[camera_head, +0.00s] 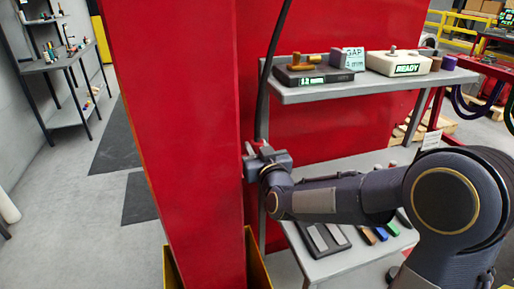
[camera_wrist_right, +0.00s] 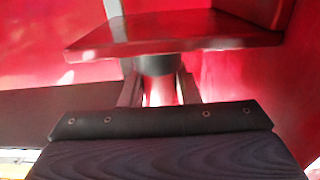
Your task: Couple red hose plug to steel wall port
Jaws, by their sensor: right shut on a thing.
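My right gripper (camera_head: 258,153) is at the right edge of the red column, shut on a small red piece, which I take to be the red hose plug (camera_head: 265,147). The black hose (camera_head: 270,75) comes down to it from the top. In the right wrist view, the two fingers (camera_wrist_right: 160,92) stand either side of a bright red-pink part (camera_wrist_right: 163,97), with a dark round part (camera_wrist_right: 158,65) just beyond. I cannot make out the steel wall port apart from the grey fingers. My left gripper is not in view.
The red column (camera_head: 195,130) stands close on the gripper's left. A grey shelf (camera_head: 300,95) with boxed devices is behind and right, with a lower shelf (camera_head: 335,265) holding blocks beneath. In the wrist view a red ledge (camera_wrist_right: 170,38) overhangs the fingers.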

